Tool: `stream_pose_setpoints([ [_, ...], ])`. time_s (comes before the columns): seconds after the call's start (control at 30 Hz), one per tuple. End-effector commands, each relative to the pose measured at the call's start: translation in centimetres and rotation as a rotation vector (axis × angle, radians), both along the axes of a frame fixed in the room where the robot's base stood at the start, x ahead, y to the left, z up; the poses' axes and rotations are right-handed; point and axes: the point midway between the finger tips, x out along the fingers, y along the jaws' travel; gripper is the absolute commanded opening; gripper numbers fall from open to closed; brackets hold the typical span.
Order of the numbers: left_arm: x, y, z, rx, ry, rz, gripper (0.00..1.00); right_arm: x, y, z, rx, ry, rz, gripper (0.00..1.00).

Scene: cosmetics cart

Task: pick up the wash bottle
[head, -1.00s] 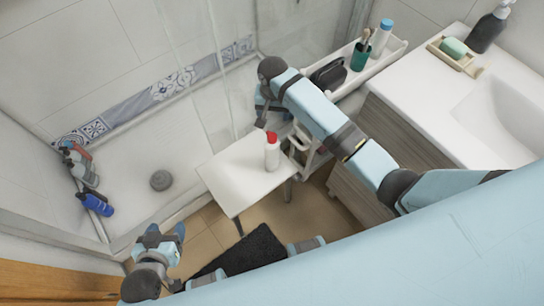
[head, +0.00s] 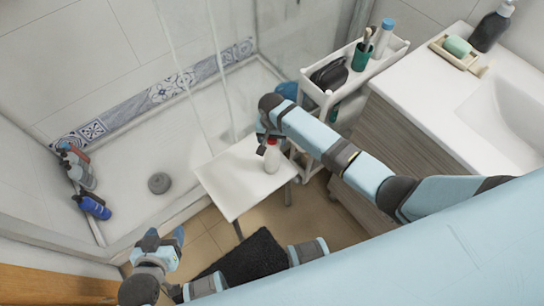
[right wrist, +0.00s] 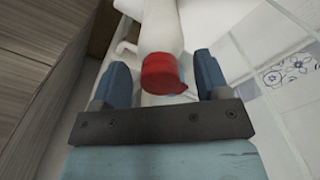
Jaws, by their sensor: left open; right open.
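The wash bottle, white with a red cap, stands upright on the small white table (head: 225,185); its body shows in the head view (head: 273,160), with the cap partly hidden by my right gripper (head: 265,142). In the right wrist view, the red cap (right wrist: 160,75) and white body (right wrist: 160,30) lie between the two open blue fingers of my right gripper (right wrist: 163,78). There is a gap on each side, so the fingers do not hold it. My left gripper (head: 164,240) is open and empty, low at the left, far from the bottle.
A white cart (head: 397,48) with a green cup (head: 361,56) and a black pouch (head: 329,75) stands behind the table. The sink cabinet (head: 400,125) is to the right. Several bottles (head: 92,206) stand at the shower's left edge. A dark mat (head: 255,258) lies on the floor.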

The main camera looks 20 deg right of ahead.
Motion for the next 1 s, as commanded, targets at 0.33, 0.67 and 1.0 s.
stream_pose_setpoints([
  [0.33,0.1,-0.1,0.3,-0.002,-0.005,-0.002,0.62,0.0,0.0,0.1,0.0,0.0,0.0,0.29],
  [0.67,-0.1,-0.1,-0.1,0.001,0.004,-0.003,0.62,0.1,0.0,0.1,0.0,-0.001,0.001,0.0],
  [1.0,-0.1,0.0,0.4,0.0,0.004,-0.001,0.62,0.1,0.1,2.4,0.001,-0.003,0.001,0.0],
])
